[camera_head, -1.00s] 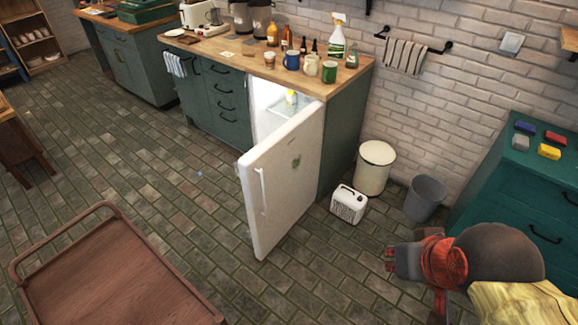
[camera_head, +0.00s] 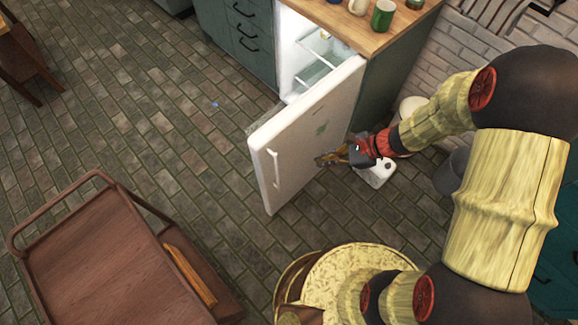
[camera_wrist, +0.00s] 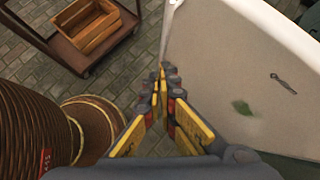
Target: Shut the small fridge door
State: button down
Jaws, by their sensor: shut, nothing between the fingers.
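The small fridge's white door (camera_head: 300,130) stands wide open, swung out from the cabinet under the wooden counter. Its handle (camera_head: 274,168) is near the free edge. The lit fridge interior (camera_head: 315,60) shows behind it. My gripper (camera_head: 325,159) is shut and empty, close to the outer face of the door. In the wrist view, my shut fingers (camera_wrist: 160,80) point along the door's outer face (camera_wrist: 240,70), near its edge. I cannot tell whether they touch it.
A brown trolley (camera_head: 100,255) stands at the lower left, with a wooden box (camera_wrist: 88,27) on its lower shelf. A white container (camera_head: 376,174) is on the floor behind my gripper.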

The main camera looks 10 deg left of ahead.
notch_tip(320, 180, down, 3)
jog(key=m, duration=0.2)
jog(key=b, duration=0.3)
send_near(277, 171)
notch_tip(277, 171, down, 3)
jog(key=d, duration=0.2)
jog(key=shift+a+b, duration=0.65)
jog(key=shift+a, duration=1.65)
